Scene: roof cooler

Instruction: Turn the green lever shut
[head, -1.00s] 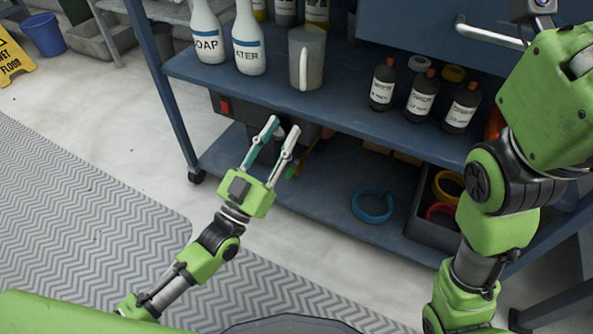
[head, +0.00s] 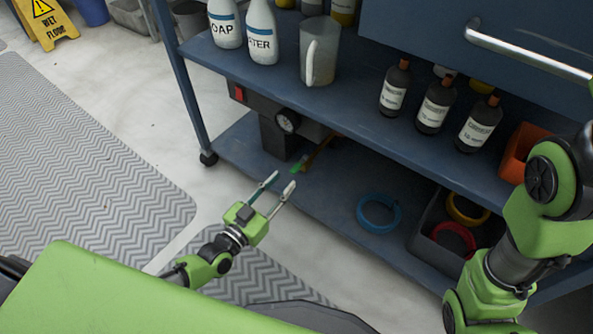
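The green lever (head: 298,167) is a small green piece low under the cart's upper shelf, beside a dark unit (head: 272,135) with a round gauge (head: 287,121). Its exact angle is too small to tell. My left gripper (head: 280,183) is open and empty, its two fingers pointing up toward the lever. In the picture its fingertips are just below the lever; no contact shows. My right arm is at the right edge, and its gripper is out of view.
The blue cart's upper shelf (head: 345,108) overhangs the lever and carries bottles and a clear jug (head: 320,52). The lower shelf holds a blue ring (head: 378,213) and a dark bin (head: 426,243) with rings. A yellow wet-floor sign (head: 44,20) stands far left.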

